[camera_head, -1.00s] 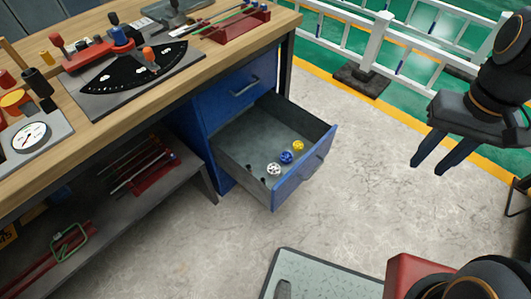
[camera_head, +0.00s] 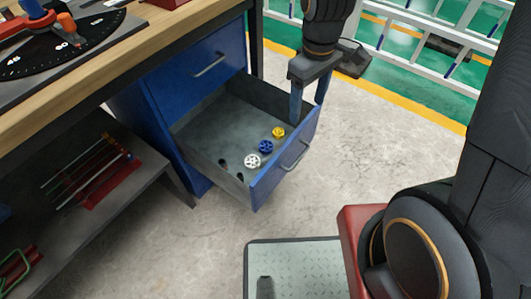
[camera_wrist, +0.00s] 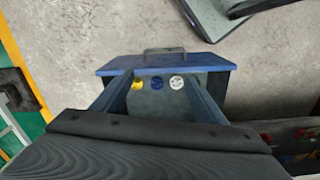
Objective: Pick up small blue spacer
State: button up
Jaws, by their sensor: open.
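The small blue spacer (camera_head: 265,147) lies in the open drawer (camera_head: 205,125), between a yellow spacer (camera_head: 278,132) and a white spacer (camera_head: 252,161). It is also between them in the wrist view (camera_wrist: 157,83). My gripper (camera_head: 308,108) points down over the drawer's far right end, with its fingers apart and nothing between them. In the wrist view, all three spacers appear between the two fingers (camera_wrist: 158,78). The head view shows the gripper above and to the right of the blue spacer, not touching it.
The drawer's blue front panel (camera_head: 285,165) and handle stand close to the gripper. A workbench (camera_head: 130,75) rises at the left, with a shelf of red and metal tools (camera_head: 95,175) below. White railings (camera_head: 400,25) stand behind. The concrete floor right of the drawer is clear.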

aim_at(266, 145)
jog(key=w+a+f+n+b, duration=0.3)
jog(key=f+b, duration=0.1)
jog(key=f, duration=0.3)
jog(key=w+a+f+n+b, duration=0.3)
jog(key=f+b, duration=0.1)
jog(key=f, duration=0.4)
jog(key=w+a+f+n+b, duration=0.3)
jog(key=a+f+b, duration=0.1)
jog(key=f, duration=0.4)
jog(key=shift+w+f+b, duration=0.25)
jog(key=shift+w+b, duration=0.1)
jog(key=f+b, duration=0.1)
jog(key=f, duration=0.1)
jog(key=f+b, duration=0.1)
jog(key=f, duration=0.2)
jog(key=f+b, duration=0.1)
jog(key=f, duration=0.1)
jog(key=shift+w+f, duration=0.25)
jog(key=shift+w, duration=0.15)
jog(key=c, duration=1.1)
